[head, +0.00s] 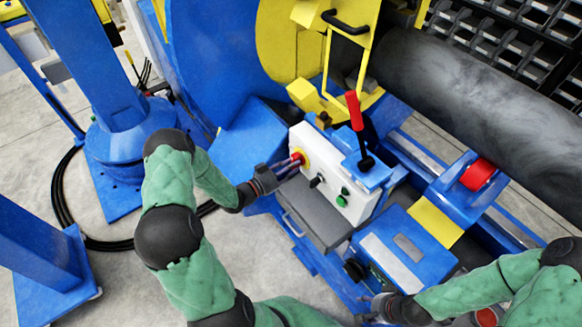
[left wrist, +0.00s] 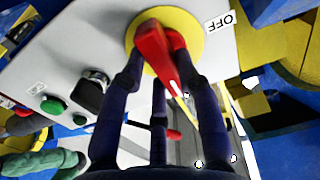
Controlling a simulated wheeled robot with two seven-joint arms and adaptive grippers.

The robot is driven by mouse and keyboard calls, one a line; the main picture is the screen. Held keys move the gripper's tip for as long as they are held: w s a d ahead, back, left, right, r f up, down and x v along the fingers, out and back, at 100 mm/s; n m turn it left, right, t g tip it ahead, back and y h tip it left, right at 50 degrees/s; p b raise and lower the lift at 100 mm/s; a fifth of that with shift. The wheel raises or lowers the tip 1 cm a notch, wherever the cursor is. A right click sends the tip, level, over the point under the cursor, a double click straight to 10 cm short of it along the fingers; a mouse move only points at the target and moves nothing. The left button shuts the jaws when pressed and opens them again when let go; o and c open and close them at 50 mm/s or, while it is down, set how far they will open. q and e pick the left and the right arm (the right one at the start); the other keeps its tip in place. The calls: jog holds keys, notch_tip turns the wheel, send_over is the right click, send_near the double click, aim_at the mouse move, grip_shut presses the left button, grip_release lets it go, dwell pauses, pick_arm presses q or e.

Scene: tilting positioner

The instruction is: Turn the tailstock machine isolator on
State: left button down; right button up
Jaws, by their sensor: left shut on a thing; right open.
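The isolator is a red handle (left wrist: 155,50) on a round yellow plate (left wrist: 196,36), set in the white face of a control box (head: 320,188). In the head view the red handle (head: 298,158) is small and partly covered. An OFF label (left wrist: 220,22) sits beside the yellow plate in the left wrist view; no ON label is readable. My left gripper (head: 289,165) is shut on the red handle, with fingers on both sides of it in the left wrist view (left wrist: 157,62). My right gripper (head: 372,306) is open, low in the head view, near a blue box; its fingertips are hard to make out.
A black knob (left wrist: 93,90) and a green button (left wrist: 53,104) sit beside the isolator. A red-handled lever (head: 355,112) rises behind the box. A dark roller (head: 470,90) lies at the upper right. A blue column (head: 95,60) and black cables stand left, with bare floor between.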

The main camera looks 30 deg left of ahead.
pick_arm(q)
jog(key=shift+f, duration=0.1)
dwell(0.3)
jog(key=c, duration=0.9)
grip_release()
jog(key=shift+s, duration=0.1)
jog(key=v, duration=1.2)
